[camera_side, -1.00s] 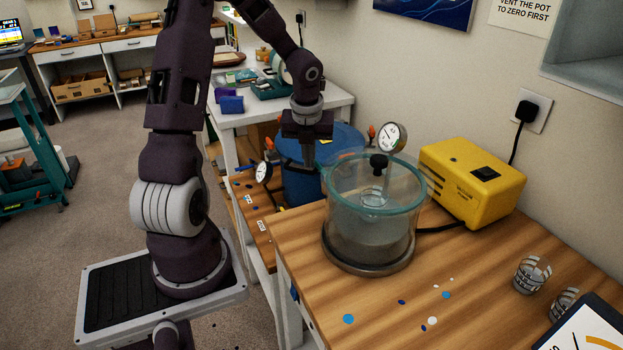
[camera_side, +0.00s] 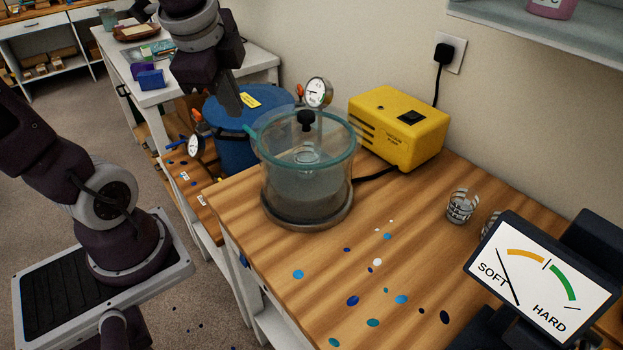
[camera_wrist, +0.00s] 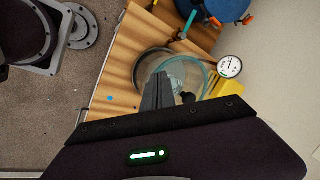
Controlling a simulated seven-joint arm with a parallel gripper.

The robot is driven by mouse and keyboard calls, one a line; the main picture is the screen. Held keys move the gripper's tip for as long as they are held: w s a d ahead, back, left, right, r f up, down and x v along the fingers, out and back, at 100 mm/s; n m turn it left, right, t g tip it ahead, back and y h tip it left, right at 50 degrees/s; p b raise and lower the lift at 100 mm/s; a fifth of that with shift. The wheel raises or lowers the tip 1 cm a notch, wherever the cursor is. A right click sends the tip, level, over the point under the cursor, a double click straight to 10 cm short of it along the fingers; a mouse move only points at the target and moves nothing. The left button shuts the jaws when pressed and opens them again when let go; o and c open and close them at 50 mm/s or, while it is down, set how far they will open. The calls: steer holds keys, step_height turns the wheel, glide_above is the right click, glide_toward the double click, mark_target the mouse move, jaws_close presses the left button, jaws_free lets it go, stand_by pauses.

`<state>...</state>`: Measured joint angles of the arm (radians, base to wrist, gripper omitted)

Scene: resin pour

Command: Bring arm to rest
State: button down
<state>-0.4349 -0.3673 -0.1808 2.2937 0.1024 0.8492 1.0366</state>
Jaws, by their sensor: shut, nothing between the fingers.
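My gripper (camera_side: 228,101) hangs in the air with its dark fingers together and nothing between them. In the side view it shows in front of the blue tank (camera_side: 235,150), up and left of the clear vacuum chamber (camera_side: 305,185). In the wrist view the closed fingers (camera_wrist: 158,92) point toward the chamber (camera_wrist: 190,75) and cover part of it. The chamber stands on the wooden bench, with a teal rim, a black knob on top and a clear cup inside. I see no contact between the gripper and anything.
A yellow vacuum pump (camera_side: 399,125) and a dial gauge (camera_side: 318,92) stand behind the chamber. A measuring cup (camera_side: 461,206) and a SOFT/HARD meter (camera_side: 538,280) are at the right. The bench front (camera_side: 330,265) holds only coloured spots. A white table (camera_side: 160,93) is behind.

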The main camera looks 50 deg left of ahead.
steer(key=s+d+n+t+h, duration=0.2)
steer(key=s+d+n, duration=0.5)
steer(key=s+n, duration=0.1)
steer(key=shift+d+n+h, duration=0.3)
steer(key=shift+d+n, duration=0.05)
steer(key=shift+n, duration=0.45)
